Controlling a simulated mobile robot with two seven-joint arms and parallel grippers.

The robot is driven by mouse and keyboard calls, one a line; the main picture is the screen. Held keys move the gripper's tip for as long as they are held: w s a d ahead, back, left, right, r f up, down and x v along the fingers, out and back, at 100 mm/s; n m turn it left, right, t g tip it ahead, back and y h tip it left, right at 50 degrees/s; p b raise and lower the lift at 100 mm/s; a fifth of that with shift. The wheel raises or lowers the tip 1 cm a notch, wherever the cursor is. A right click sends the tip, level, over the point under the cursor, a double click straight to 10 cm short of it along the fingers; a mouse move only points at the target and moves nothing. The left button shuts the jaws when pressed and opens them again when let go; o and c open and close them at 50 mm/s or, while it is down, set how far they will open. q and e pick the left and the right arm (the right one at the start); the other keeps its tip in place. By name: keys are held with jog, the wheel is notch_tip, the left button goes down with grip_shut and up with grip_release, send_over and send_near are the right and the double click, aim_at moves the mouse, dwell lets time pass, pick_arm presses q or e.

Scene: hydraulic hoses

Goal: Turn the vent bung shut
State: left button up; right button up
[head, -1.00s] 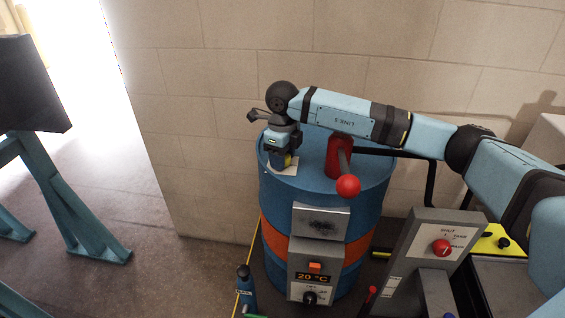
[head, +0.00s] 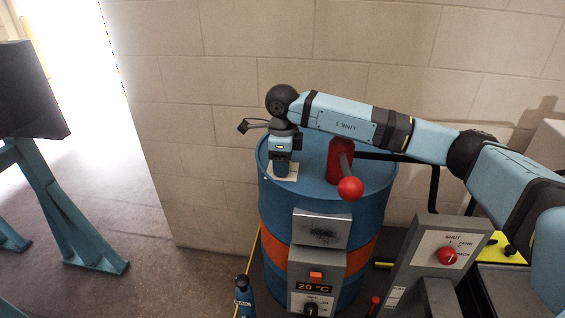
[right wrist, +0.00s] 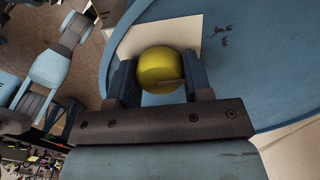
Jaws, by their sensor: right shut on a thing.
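The vent bung is a round yellow cap, seen in the right wrist view (right wrist: 161,70), with a slot-like mark on its face. It sits over a pale square plate (right wrist: 187,33) on top of the blue drum (head: 308,180). My right gripper (head: 281,172) points down at the drum's left side, and its two fingers hold the bung from either side in the right wrist view (right wrist: 160,80). In the head view the gripper hides the bung. My left gripper is not in view.
A red pump body with a lever and red ball (head: 350,188) stands on the drum just right of my gripper. A heater box (head: 316,282) reading 20 °C is on the drum's front. A grey selector panel (head: 440,252) with a red knob stands at right. A block wall is behind.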

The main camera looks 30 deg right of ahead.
jog(key=shift+r, duration=0.1)
jog(key=o, duration=0.9)
notch_tip(320, 180, up, 14)
jog(key=shift+f+b, duration=0.1)
jog(key=shift+b, duration=0.25)
jog(key=shift+f, duration=0.15)
